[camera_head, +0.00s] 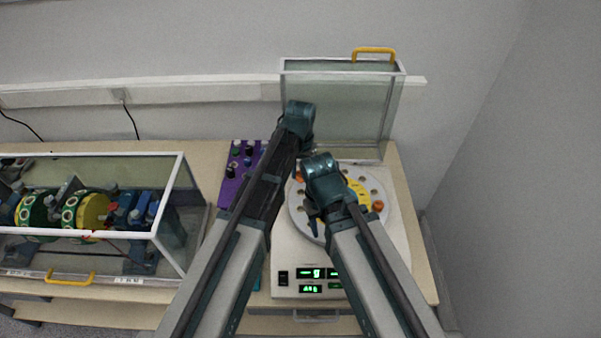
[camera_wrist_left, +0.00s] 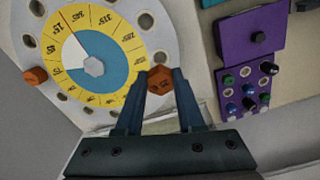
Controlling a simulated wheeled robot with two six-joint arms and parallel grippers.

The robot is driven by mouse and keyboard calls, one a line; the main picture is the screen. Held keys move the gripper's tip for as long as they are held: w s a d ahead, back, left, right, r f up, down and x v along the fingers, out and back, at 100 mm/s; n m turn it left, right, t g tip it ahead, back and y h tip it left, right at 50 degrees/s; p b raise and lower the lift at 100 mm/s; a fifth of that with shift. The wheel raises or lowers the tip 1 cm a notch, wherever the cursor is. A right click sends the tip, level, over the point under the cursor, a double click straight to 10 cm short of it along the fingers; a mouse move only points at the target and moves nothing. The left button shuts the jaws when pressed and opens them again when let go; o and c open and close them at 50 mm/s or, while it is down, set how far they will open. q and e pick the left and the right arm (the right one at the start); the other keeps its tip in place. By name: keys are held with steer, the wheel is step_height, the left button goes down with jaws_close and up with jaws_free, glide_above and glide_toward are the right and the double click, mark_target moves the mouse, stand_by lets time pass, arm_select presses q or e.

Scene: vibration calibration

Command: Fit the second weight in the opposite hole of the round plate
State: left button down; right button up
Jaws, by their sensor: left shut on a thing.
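The round plate (camera_head: 330,228) is a light disc with a yellow dial and a ring of holes, on a white machine; it also shows in the left wrist view (camera_wrist_left: 165,38). One orange hexagonal weight (camera_head: 378,205) sits at a hole on the right side, and shows in the left wrist view (camera_wrist_left: 36,76). My left gripper (camera_wrist_left: 158,85) is shut on the second orange weight (camera_wrist_left: 160,78) at the plate's opposite edge. I cannot tell whether it is seated or just above the hole. My right gripper (camera_head: 314,217) is near the plate's left side, its jaws unclear.
A purple control panel (camera_head: 232,186) with knobs stands left of the machine. An open clear cover with a yellow handle (camera_head: 373,51) rises behind the plate. A glass case (camera_head: 95,245) holding geared equipment fills the table's left. Green displays (camera_head: 311,274) are on the machine's front.

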arm_select(q)
steer(key=shift+f+b, duration=1.95)
steer(key=shift+f, duration=0.3)
arm_select(e)
steer(key=shift+f, duration=2.25)
arm_select(q)
steer(key=shift+f+b, duration=1.15)
steer(key=shift+f, duration=0.05)
arm_select(e)
steer(key=shift+f, duration=1.15)
arm_select(q)
steer(key=shift+c, duration=2.2)
jaws_free()
steer(key=shift+r, duration=0.15)
arm_select(e)
steer(key=shift+r, duration=0.1)
arm_select(q)
step_height(320, 180, up, 14)
steer(key=p, duration=1.4)
steer(key=shift+f, duration=0.2)
arm_select(e)
step_height(320, 180, up, 14)
steer(key=shift+f, duration=0.2)
